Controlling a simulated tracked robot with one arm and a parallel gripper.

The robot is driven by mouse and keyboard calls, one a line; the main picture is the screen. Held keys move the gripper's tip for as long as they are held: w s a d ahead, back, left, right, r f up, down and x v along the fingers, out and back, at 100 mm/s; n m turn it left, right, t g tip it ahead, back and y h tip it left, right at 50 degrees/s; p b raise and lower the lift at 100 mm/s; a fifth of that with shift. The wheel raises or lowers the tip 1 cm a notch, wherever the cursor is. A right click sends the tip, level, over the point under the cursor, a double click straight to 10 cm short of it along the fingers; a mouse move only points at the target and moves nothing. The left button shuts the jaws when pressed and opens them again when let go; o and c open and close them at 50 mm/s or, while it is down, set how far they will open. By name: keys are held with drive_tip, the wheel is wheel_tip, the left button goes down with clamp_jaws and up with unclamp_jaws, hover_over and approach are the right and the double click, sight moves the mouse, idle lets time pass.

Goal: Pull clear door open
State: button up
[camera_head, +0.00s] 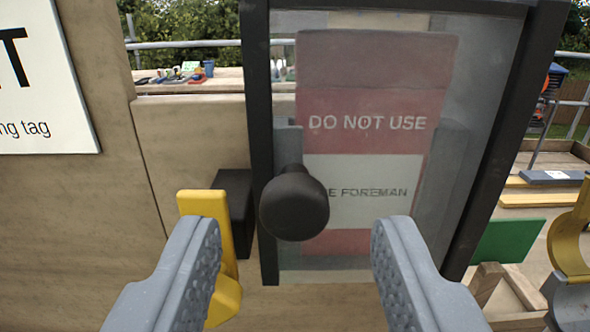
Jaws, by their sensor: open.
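The clear door (480,95) is a transparent panel in a black frame, in the middle of the head camera view. Its round black knob (294,203) stands out at the lower left of the panel. Behind the panel shows a red and white tag (375,140) reading "DO NOT USE" and partly "FOREMAN". A yellow latch-like piece (208,235) and a black block (234,212) sit just left of the door frame. My gripper (298,262) is open and empty, its grey fingers spread to either side below the knob. I cannot tell its distance from the knob.
A white sign (45,85) is on the wooden board (200,150) at left. A shelf at the back holds several small items (180,73). At right are a green panel (508,240), yellow planks (545,200) and a curved yellow piece (568,240).

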drive_tip(key=shift+w, duration=1.05)
clamp_jaws()
drive_tip(key=shift+d, duration=0.1)
drive_tip(key=shift+p, duration=0.3)
drive_tip(key=shift+s+y+p, duration=0.1)
drive_tip(key=shift+y+p, duration=0.2)
drive_tip(key=shift+p, duration=0.25)
